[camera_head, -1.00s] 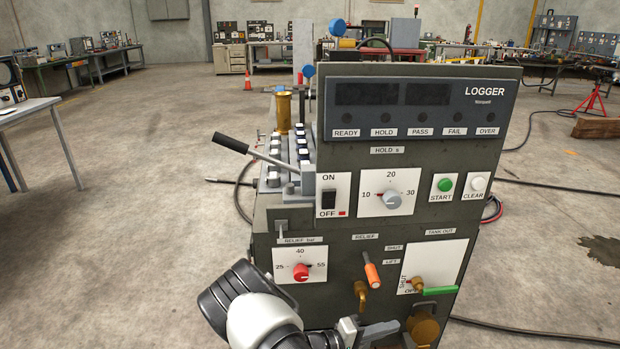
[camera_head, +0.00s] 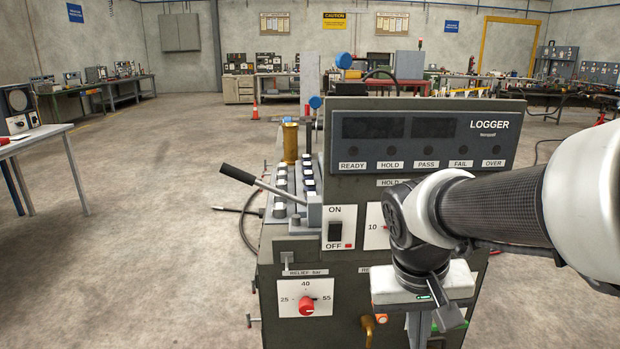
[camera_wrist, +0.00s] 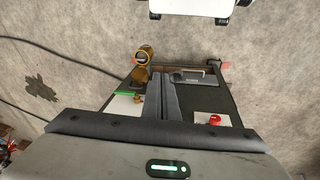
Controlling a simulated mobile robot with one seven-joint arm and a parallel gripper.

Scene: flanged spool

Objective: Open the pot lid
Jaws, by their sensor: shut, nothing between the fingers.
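No pot with a clear lid shows in the head view, where my arm covers the lower right of the machine front. In the wrist view a brass round fitting (camera_wrist: 147,52), possibly the pot, sits at the far end of the machine front; I cannot tell whether its top is a lid. My gripper (camera_wrist: 163,76) points down in front of the panel, its dark fingers together and empty, to the right of the brass fitting in that view. It also shows at the bottom of the head view (camera_head: 419,340).
The logger cabinet (camera_head: 345,274) carries a black-gripped lever (camera_head: 238,174), a brass cylinder (camera_head: 290,141) and a red knob (camera_head: 306,304). A green handle (camera_wrist: 124,95) and a grey bracket (camera_wrist: 197,78) show in the wrist view. Open floor (camera_head: 150,250) lies left.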

